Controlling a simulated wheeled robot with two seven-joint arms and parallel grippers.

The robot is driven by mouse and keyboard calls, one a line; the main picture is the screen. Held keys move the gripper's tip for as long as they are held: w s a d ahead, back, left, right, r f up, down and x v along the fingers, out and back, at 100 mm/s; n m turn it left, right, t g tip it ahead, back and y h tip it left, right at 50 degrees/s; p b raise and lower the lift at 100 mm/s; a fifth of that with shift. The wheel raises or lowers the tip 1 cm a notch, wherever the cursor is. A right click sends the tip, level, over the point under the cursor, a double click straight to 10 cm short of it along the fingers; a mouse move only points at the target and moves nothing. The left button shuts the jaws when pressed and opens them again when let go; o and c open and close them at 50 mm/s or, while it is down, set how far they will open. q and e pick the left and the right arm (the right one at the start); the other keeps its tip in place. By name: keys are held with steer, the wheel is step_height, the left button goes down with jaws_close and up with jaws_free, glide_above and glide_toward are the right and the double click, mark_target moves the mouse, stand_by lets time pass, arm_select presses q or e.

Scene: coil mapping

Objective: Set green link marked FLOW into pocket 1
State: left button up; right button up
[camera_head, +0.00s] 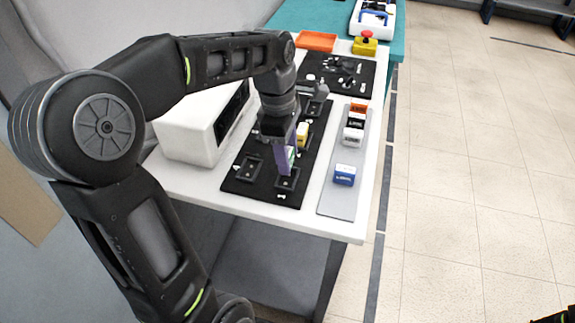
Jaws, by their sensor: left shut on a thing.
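My left gripper (287,158) points down over the near part of a black pocket board (255,196). It is shut on a small block with a green face (291,155), the green link, mostly hidden by the fingers; its marking cannot be read. A square pocket (288,181) lies just below the fingertips, with a small, blurred white number beside it that looks like 1. The gap between the link and the pocket is hard to judge.
Another pocket (249,168) is to the left. A yellow block (302,131) stands behind the gripper. A grey strip (338,203) at right holds blue (345,175), white (352,137) and orange (358,106) blocks. A white box (190,134) stands left; an orange tray (316,40) is behind.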

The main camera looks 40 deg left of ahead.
arm_select(q)
steer(key=shift+f, duration=1.85)
steer(key=shift+f, duration=0.1)
steer(key=shift+f, duration=0.2)
steer(key=o, duration=1.4)
steer(key=shift+c, duration=0.2)
step_height(320, 180, up, 12)
steer(key=a, duration=0.1)
steer(key=shift+s+a+r+p, duration=0.15)
steer(key=shift+s+r+p, duration=0.15)
steer(key=shift+p, duration=0.15)
